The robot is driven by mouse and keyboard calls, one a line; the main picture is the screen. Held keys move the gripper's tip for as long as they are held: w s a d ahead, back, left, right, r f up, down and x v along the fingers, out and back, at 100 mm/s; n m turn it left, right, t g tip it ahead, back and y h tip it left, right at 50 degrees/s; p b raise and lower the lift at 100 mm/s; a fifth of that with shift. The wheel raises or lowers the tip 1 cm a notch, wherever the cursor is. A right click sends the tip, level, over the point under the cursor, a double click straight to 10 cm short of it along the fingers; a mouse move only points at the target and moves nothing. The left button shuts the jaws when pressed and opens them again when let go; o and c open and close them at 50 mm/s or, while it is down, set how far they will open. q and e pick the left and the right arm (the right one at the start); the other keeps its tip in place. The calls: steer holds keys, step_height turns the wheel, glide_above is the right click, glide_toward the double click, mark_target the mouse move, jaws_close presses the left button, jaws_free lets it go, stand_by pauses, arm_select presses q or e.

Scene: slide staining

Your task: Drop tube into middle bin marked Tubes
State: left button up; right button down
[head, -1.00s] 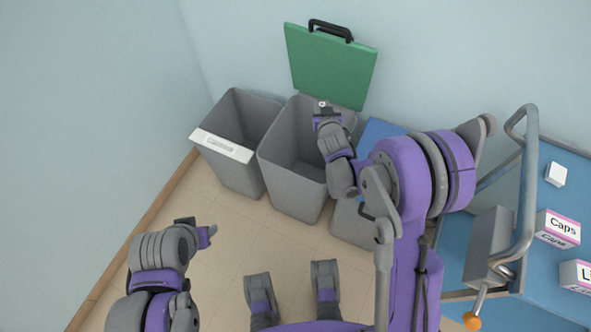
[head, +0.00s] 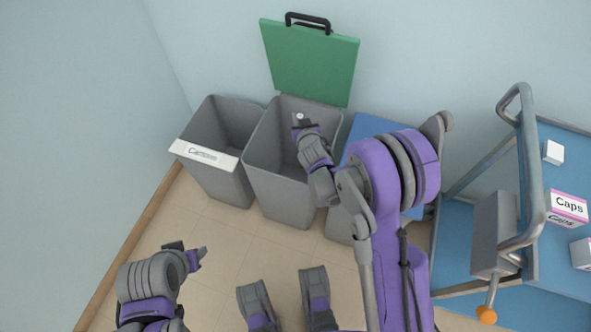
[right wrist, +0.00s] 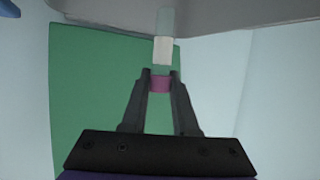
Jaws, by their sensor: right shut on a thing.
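The tube shows in the right wrist view with a magenta cap (right wrist: 160,84) and a pale body with a white label (right wrist: 163,50). My right gripper (right wrist: 160,82) is shut on it at the cap. In the head view my right gripper (head: 302,121) is over the back part of the middle bin (head: 278,194), and only a small white end of the tube (head: 300,116) shows. The bin's green lid (head: 310,62) stands open against the wall. No label on this bin is visible. My left gripper (head: 188,252) is low at the left, away from the bins; its jaw gap is unclear.
A grey open bin (head: 215,178) with a white label stands left of the middle bin. A blue-lidded bin (head: 360,130) stands at its right, partly behind my right arm. A blue cart (head: 552,185) with a grey rail and boxes is at the right.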

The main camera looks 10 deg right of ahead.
steer(key=c, duration=0.6)
jaws_free()
steer(key=shift+r, duration=0.1)
steer(key=p+v, duration=0.1)
steer(key=v, duration=0.9)
steer(key=shift+s, duration=0.4)
steer(key=shift+r, duration=0.1)
